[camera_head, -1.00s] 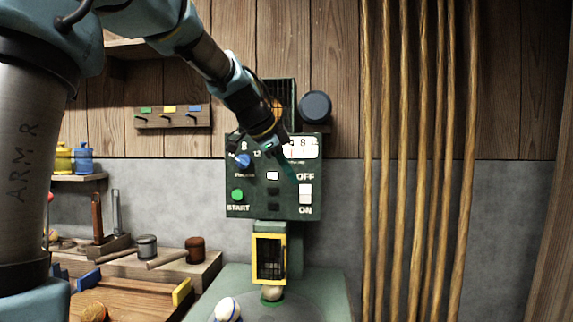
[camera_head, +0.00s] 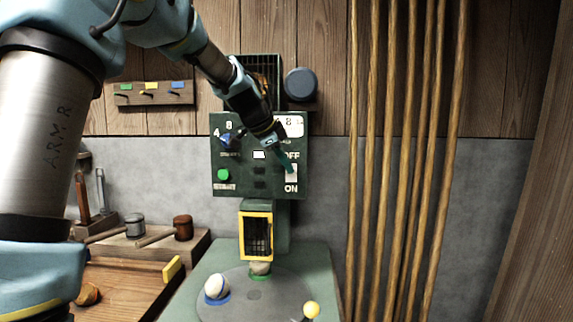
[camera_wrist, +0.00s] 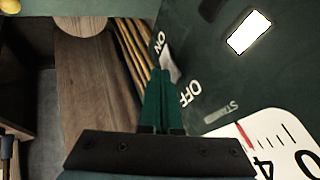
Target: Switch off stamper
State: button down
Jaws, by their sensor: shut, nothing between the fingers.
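The stamper's dark green control panel (camera_head: 232,185) faces me in the head view. Its white OFF/ON switch (camera_head: 291,173) is at the lower right, with OFF above it and ON below. In the wrist view the switch (camera_wrist: 168,64) shows upside down, ON at the top, just beyond the fingertips. My gripper (camera_head: 288,165) is shut and empty, its green fingers (camera_wrist: 161,80) pointing at the switch's OFF side. The fingers partly cover the switch. I cannot tell whether they touch it or which way it is set.
A green START button (camera_head: 223,175) and a blue knob (camera_head: 226,140) are on the panel's left. A lit white square (camera_head: 259,155) is in the middle. Below stands the yellow-framed stamper head (camera_head: 256,237) over a round plate (camera_head: 230,306) with balls. Wooden poles (camera_head: 400,150) hang to the right.

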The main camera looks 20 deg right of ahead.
jog(key=shift+w+d+r+p, duration=0.1)
jog(key=shift+w+r+p, duration=0.2)
jog(key=shift+p, duration=0.55)
jog(key=shift+f, duration=0.2)
jog(key=shift+r+p, duration=0.35)
jog(key=shift+r, duration=0.45)
